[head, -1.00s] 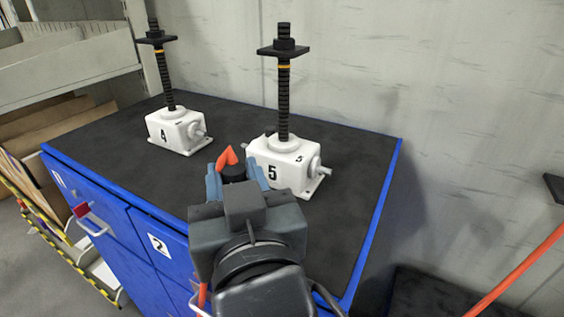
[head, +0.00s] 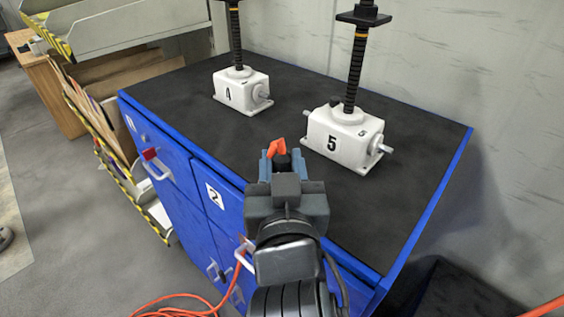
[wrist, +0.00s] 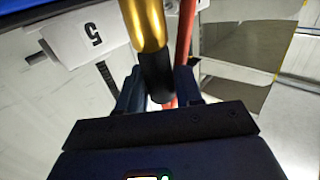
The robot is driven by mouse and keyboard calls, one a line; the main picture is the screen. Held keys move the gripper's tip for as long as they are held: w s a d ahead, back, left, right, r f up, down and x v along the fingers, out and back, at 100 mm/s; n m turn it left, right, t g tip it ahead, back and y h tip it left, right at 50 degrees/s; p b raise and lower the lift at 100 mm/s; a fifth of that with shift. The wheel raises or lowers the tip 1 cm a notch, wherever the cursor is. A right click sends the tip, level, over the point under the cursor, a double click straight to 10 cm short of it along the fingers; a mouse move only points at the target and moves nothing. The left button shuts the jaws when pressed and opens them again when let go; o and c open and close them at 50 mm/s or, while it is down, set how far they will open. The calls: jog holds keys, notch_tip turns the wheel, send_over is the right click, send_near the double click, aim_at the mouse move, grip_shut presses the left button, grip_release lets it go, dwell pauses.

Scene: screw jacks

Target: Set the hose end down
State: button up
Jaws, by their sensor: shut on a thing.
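My gripper (head: 281,164) is shut on the hose end, over the front part of the cabinet top, left of and nearer than the jack marked 5 (head: 343,138). In the head view an orange piece (head: 277,147) shows between the fingers. In the wrist view the hose end has a brass tube (wrist: 146,24) and a black collar (wrist: 157,76) between the blue fingers (wrist: 158,96). The red-orange hose (wrist: 185,38) runs beside it. I cannot tell whether the hose end touches the top.
The blue cabinet (head: 196,212) has a dark top (head: 190,95). The jack marked 4 (head: 241,90) stands farther back, left of jack 5. Both have tall black screws. Orange hose (head: 180,309) lies on the floor. The left part of the top is clear.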

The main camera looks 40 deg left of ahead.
jog(key=shift+f, duration=0.2)
jog(key=o, duration=1.1)
jog(key=shift+r, duration=0.2)
jog(key=b+v, duration=0.2)
jog(key=v, duration=1)
jog(key=shift+d, duration=0.1)
